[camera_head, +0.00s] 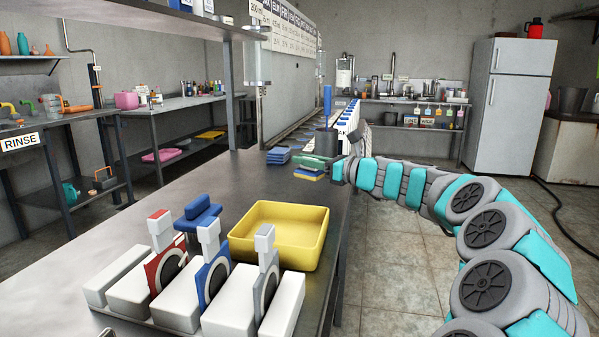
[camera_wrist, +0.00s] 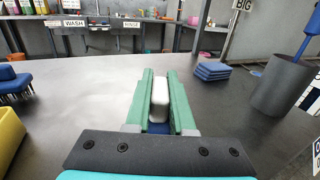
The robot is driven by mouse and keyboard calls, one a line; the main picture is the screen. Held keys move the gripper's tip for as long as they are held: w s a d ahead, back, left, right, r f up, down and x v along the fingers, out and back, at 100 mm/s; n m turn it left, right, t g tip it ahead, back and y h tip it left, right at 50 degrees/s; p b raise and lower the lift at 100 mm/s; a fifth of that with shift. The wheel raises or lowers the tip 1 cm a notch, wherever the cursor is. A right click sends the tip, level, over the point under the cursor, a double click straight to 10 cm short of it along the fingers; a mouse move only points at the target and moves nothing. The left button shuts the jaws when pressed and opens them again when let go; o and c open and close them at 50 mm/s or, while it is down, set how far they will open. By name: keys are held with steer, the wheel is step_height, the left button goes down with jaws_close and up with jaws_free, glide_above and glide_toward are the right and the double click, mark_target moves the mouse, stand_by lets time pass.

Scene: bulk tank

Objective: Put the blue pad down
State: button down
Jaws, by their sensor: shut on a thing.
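My gripper (camera_head: 300,161) reaches in from the right over the dark metal bench. Its green fingers also show in the wrist view (camera_wrist: 158,100). They are closed on a pad with a white block-like part between them. A bit of blue (camera_wrist: 156,127) shows low between the fingers, so I take it as the blue pad.
A grey cylindrical container (camera_wrist: 283,85) with a blue-handled tool stands near the gripper. A yellow tub (camera_head: 322,255), a blue object (camera_head: 199,214) and a white rack with upright pieces (camera_head: 178,303) are nearer on the bench. Bare bench lies between.

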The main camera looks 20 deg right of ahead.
mark_target(323, 176)
steer(key=shift+w+a+f, duration=0.1)
steer(key=shift+w+a, duration=0.1)
steer(key=shift+w, duration=0.45)
steer(key=shift+w+a, duration=0.2)
steer(key=shift+w, duration=0.45)
steer(key=shift+s+f, duration=0.1)
steer(key=shift+f, duration=1.65)
steer(key=shift+f, duration=0.1)
steer(key=c, duration=0.8)
jaws_free()
steer(key=shift+o, duration=0.2)
steer(key=shift+d, duration=0.1)
steer(key=v, duration=1.2)
steer(key=shift+s, duration=0.1)
